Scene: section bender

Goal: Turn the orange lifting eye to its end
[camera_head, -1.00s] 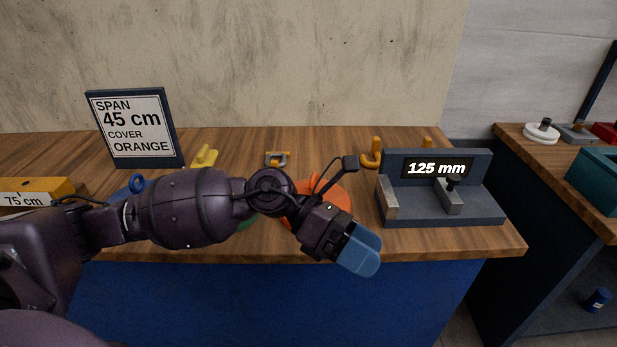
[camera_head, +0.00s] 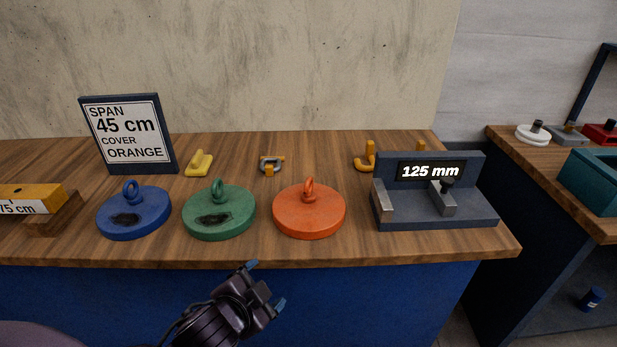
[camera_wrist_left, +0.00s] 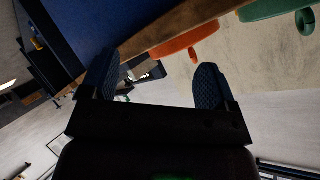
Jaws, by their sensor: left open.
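The orange cover (camera_head: 309,212) is a round disc lying on the wooden bench, with an upright orange lifting eye (camera_head: 308,189) at its middle. In the left wrist view the orange cover (camera_wrist_left: 184,42) shows at a slant beyond the fingers, with its lifting eye (camera_wrist_left: 193,54) toward the open fingers. My left gripper (camera_head: 266,284) is open and empty, in front of the bench edge, below and left of the orange cover, apart from it. It also shows in the left wrist view (camera_wrist_left: 155,85). My right gripper is not in view.
A green cover (camera_head: 235,226) and a blue cover (camera_head: 148,223) with eyes lie to the left. A gauge block (camera_head: 440,219) reading 125 mm stands right. A sign (camera_head: 128,135) reads span 45 cm, cover orange. The bench front edge (camera_head: 330,255) is clear.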

